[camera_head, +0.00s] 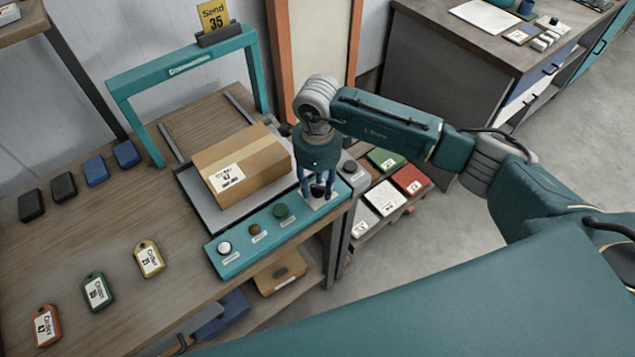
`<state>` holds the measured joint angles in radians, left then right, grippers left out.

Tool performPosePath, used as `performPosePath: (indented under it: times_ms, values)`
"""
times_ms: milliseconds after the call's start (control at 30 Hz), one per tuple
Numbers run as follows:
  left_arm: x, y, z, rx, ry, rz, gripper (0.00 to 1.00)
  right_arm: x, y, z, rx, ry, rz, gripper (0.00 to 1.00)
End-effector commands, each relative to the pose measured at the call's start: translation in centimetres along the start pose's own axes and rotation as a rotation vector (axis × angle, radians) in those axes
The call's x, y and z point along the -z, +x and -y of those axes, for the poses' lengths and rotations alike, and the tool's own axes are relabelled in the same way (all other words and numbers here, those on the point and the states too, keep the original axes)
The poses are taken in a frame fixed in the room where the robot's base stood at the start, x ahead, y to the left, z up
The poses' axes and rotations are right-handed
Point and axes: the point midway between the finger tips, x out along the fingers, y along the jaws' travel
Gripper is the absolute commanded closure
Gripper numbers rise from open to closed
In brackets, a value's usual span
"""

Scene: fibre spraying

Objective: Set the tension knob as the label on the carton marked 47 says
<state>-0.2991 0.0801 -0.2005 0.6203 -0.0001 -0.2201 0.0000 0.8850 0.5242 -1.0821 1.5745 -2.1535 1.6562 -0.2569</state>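The cardboard carton (262,158) sits on a grey tray-like bed on the wooden bench. Its white label (229,178) reads "Order 47" with a smaller line below that I cannot read. A teal control panel (240,262) runs along the bench front, with a white button (224,248), a brown knob (255,230) and a green knob (281,211). My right gripper (317,194) points down at the panel's right part. Its fingers stand apart on either side of a dark knob (317,189); contact is unclear. My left gripper is out of view.
A teal arch (185,68) spans the bench, topped by a yellow "Send 35" sign (213,17). Red (46,326), green (98,291) and yellow (149,259) order tags lie left, below several dark blocks. A low rack with coloured boxes (383,198) stands right of the bench.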

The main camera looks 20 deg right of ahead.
Motion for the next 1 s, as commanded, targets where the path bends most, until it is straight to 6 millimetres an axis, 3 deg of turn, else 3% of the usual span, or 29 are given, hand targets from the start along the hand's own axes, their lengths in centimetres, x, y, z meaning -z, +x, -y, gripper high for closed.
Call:
performPosePath:
  times_ms: [133,333,667,1000]
  values:
    - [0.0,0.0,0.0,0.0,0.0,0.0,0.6,0.0,0.0,0.0,0.0,0.0,0.0,0.65]
    - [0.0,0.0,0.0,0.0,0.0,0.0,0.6,0.0,0.0,0.0,0.0,0.0,0.0,1.0]
    - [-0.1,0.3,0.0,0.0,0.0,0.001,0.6,0.0,0.0,0.0,0.0,0.023,0.0,1.0]
    - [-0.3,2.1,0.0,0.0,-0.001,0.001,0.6,-0.1,0.2,0.1,0.002,0.216,0.0,1.0]
